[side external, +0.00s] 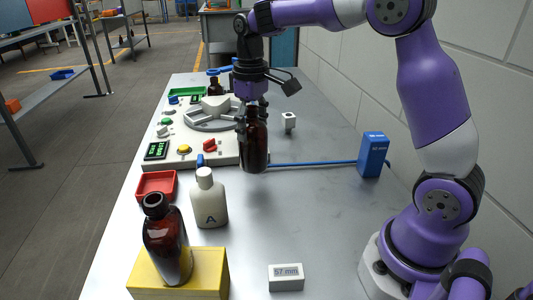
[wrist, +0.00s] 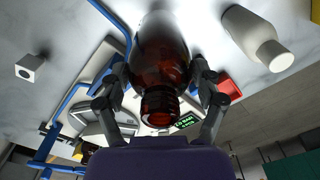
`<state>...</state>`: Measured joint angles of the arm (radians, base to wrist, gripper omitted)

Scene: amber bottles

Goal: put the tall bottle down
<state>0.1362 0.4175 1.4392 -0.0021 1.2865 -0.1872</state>
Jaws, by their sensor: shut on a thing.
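My gripper (side external: 254,112) is shut on a tall amber bottle (side external: 256,147) and holds it upright, base down. In the wrist view the fingers of my gripper (wrist: 160,84) sit on both sides of the bottle (wrist: 161,50), with its open mouth towards the camera. The bottle is over the metal table (side external: 318,215), in front of the white machine's right side. I cannot tell for sure whether its base touches the table. Another amber bottle (side external: 167,245) stands on a yellow block (side external: 205,275) at the front left.
A white bottle marked A (side external: 210,203) and a red tray (side external: 157,184) stand left of the held bottle. The white machine (side external: 215,148) is behind. A blue box (side external: 373,155) with a blue rod stands right. The table's middle right is clear.

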